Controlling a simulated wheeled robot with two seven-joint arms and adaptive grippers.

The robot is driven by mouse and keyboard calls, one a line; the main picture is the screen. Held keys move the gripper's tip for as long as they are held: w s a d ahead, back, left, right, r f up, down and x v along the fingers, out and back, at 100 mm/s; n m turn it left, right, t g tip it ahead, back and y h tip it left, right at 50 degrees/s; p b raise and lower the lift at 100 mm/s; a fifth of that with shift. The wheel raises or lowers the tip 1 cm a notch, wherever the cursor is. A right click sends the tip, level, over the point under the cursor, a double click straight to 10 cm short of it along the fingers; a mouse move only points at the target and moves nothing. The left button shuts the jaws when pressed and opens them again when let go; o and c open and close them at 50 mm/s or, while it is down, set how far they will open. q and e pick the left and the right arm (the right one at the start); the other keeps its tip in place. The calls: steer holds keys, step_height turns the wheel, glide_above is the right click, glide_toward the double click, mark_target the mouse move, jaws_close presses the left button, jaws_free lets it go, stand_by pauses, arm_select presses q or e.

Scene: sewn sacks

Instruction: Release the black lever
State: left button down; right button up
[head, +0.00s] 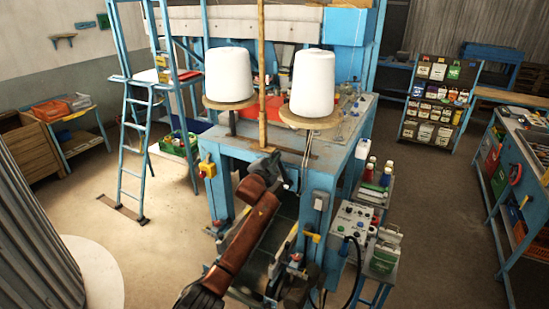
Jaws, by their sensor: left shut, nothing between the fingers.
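My left arm rises from the bottom of the head view, and its gripper (281,174) is at the front edge of the blue machine table (325,172). The gripper is small and dark here; it is shut with nothing held. A thin grey metal rod (307,143) stands just right of it at the table edge. I cannot make out the black lever clearly; it may be hidden by my arm or lost among the dark parts by the gripper. Whether the gripper touches anything there, I cannot tell. My right gripper is not in view.
Two white thread cones (229,75) (312,83) stand on round holders above the table, with a wooden post (262,75) between them. A control box (353,222) stands right of the table. A blue ladder (136,130) is at the left. Floor is open at the right.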

arm_select(q)
steer(key=s+r+b, duration=0.1)
steer(key=s+r, duration=0.2)
steer(key=s, duration=0.8)
steer(key=shift+a+r+b, duration=0.15)
steer(key=shift+r+b, duration=0.05)
steer(key=shift+b, duration=0.2)
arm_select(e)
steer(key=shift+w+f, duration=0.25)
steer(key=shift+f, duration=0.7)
arm_select(q)
steer(key=shift+s+r, duration=0.1)
